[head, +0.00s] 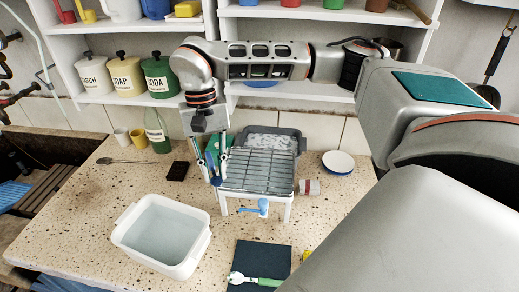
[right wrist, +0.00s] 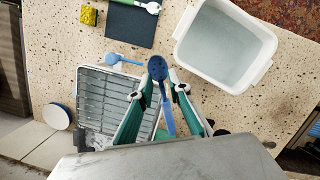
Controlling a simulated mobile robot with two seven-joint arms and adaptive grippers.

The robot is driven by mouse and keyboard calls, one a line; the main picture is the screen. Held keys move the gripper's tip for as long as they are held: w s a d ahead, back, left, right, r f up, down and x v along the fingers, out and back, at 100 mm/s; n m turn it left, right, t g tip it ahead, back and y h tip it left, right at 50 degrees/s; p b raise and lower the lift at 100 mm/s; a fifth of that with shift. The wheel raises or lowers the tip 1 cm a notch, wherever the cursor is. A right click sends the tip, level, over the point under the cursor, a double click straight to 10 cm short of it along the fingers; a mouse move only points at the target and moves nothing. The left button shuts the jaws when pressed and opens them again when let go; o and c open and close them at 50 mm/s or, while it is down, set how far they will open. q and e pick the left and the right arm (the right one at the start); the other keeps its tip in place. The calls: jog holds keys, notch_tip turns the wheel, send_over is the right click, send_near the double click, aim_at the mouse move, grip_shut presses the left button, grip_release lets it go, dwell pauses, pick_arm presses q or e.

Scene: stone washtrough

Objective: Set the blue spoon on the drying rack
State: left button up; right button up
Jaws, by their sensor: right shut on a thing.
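The blue spoon (head: 216,180) hangs from my right gripper (head: 211,165), which is shut on it at the left edge of the drying rack. In the right wrist view, the spoon's dark, perforated bowl (right wrist: 157,68) sticks out beyond the fingertips, and its lighter handle runs back between the green fingers. The drying rack (head: 262,170) has grey wires on a white stand and appears empty on top. It also shows in the right wrist view (right wrist: 101,105), left of the spoon. I cannot tell whether the spoon touches the rack. My left gripper is out of view.
A white basin of water (head: 163,235) stands front left. A can (head: 309,187) and a plate (head: 338,162) are right of the rack. A dark mat (head: 262,258) lies in front; shelves (head: 300,14) are behind.

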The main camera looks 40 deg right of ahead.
jog(key=w+d+r+m+t, duration=0.1)
jog(key=d+r+m+t, duration=0.1)
jog(key=d+r+m, duration=0.6)
notch_tip(320, 180, up, 4)
jog(key=m+h, duration=0.1)
jog(key=m, duration=1)
send_over(241, 179)
notch_tip(241, 179, down, 19)
jog(key=shift+f, duration=0.2)
jog(key=o, duration=0.9)
jog(key=shift+r, duration=0.1)
notch_tip(241, 179, up, 12)
jog(key=shift+r, duration=0.15)
